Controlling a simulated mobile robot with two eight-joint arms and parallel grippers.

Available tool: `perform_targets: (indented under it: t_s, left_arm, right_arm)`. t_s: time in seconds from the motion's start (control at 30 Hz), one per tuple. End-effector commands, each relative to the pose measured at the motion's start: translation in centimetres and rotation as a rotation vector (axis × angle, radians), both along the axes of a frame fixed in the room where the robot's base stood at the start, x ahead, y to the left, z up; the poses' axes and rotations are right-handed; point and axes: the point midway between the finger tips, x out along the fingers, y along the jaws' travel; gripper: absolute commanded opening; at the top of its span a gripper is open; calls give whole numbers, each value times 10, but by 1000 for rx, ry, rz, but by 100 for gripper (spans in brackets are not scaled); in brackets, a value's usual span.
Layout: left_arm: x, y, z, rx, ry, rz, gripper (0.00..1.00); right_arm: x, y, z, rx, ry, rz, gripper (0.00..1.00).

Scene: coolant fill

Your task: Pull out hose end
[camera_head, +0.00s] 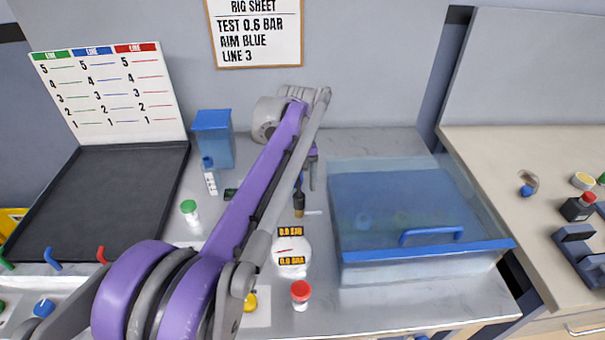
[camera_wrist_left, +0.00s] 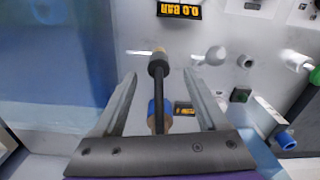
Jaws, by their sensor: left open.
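The hose end (camera_head: 299,204) is a slim dark piece with a brass-coloured tip, standing near the middle of the bench in the head view. In the left wrist view the hose end (camera_wrist_left: 158,85) runs between the fingers, with a blue band near its lower part. My left gripper (camera_wrist_left: 160,76) is open, one finger on each side of it with gaps showing. In the head view my left gripper (camera_head: 308,178) is partly hidden by my purple arm and hangs just above the hose end. My right gripper is not in view.
A clear tank with a blue lid (camera_head: 410,215) stands close on the right. A white gauge (camera_head: 292,262) and a red-capped bottle (camera_head: 300,295) are in front. A green-capped bottle (camera_head: 190,211), a blue container (camera_head: 213,138) and a black tray (camera_head: 95,200) are left.

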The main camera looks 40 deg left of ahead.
Motion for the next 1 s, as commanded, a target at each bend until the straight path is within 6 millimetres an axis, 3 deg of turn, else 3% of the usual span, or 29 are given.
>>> perform_targets:
  t_s: [0.1,0.3,0.77,1.0]
  left_arm:
    - [0,0,-24,0,0,-1,74]
    - [0,0,-51,0,0,-1,74]
    - [0,-1,-62,1,-1,-1,74]
    - [0,-1,-62,1,-1,-1,31]
  right_arm:
    - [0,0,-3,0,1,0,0]
    - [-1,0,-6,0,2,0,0]
    - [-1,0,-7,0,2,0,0]
    - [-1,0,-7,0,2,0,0]
